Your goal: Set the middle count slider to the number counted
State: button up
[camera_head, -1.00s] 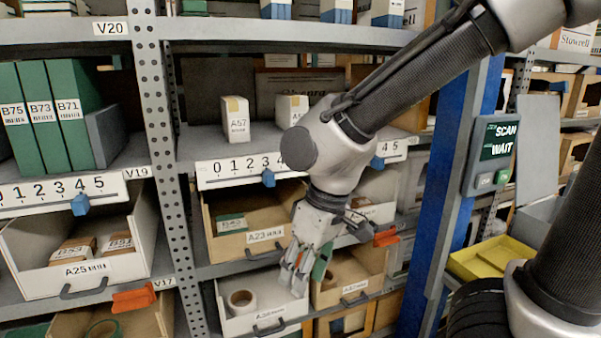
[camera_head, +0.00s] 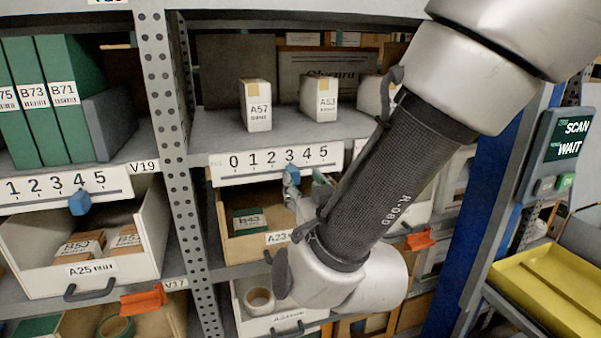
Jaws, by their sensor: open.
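The middle count slider is a white strip (camera_head: 262,161) numbered 0 to 5 on the shelf edge. Its blue knob (camera_head: 291,172) shows just under the 3, largely covered by my gripper. My gripper (camera_head: 292,186) is open, with its fingertips at or just below the knob. I cannot tell whether they touch it. On the shelf above stand a white box A57 (camera_head: 257,108), a white box A53 (camera_head: 320,98) and another pale box (camera_head: 371,96) partly hidden by my arm.
A left strip (camera_head: 30,194) has its blue knob (camera_head: 80,202) near 4. A perforated post (camera_head: 165,110) stands between the bays. Bin A23 (camera_head: 228,208) lies below the middle strip. A SCAN/WAIT panel (camera_head: 567,140) and yellow tray (camera_head: 550,292) are at right.

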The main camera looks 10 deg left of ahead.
aim_at(295, 176)
jog(key=x, duration=0.7)
jog(key=shift+s, duration=0.1)
grip_shut()
